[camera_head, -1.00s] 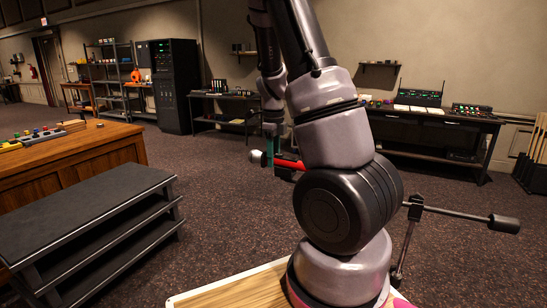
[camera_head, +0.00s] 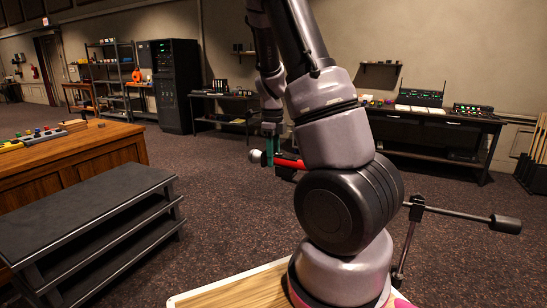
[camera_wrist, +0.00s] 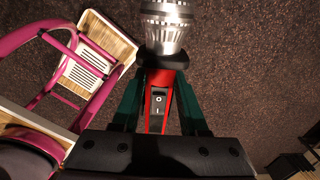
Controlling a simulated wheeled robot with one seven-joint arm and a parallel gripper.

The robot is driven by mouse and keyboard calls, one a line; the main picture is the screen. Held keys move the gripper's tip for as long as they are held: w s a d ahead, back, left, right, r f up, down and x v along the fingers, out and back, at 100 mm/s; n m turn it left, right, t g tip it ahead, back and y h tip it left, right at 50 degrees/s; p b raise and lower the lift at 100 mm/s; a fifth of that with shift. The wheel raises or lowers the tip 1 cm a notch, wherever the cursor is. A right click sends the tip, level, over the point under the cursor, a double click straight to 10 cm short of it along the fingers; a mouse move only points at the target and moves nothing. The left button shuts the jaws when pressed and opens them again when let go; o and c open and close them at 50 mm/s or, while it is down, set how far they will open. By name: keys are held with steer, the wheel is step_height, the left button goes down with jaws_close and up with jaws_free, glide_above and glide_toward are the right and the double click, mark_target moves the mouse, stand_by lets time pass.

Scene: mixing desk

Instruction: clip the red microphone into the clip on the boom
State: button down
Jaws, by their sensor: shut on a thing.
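The red microphone (camera_head: 288,163) is held level off the floor, left of my arm, with its silver head (camera_head: 254,157) pointing left. My gripper (camera_head: 271,146) reaches down onto it from above. In the wrist view the green fingers of my gripper (camera_wrist: 159,108) are shut on either side of the microphone's red body (camera_wrist: 157,122), behind a black collar and the silver head. The boom (camera_head: 455,213) shows right of my arm, with a dark counterweight on its right end. My arm hides its left part. A dark shape sits just under the red body; I cannot tell whether it is the clip.
The boom's stand (camera_head: 405,248) rises close to my arm on the right. A dark stepped shelf (camera_head: 90,212) and a wooden desk (camera_head: 70,160) stand at left. A black equipment table (camera_head: 430,135) is at the back right. Open carpet lies between.

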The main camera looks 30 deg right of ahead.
steer(key=shift+f, duration=0.9)
stand_by(0.5)
stand_by(0.4)
steer(key=shift+c, duration=1.8)
jaws_free()
steer(key=shift+o, duration=1.8)
steer(key=shift+r, duration=0.15)
steer(key=shift+r, duration=3.4)
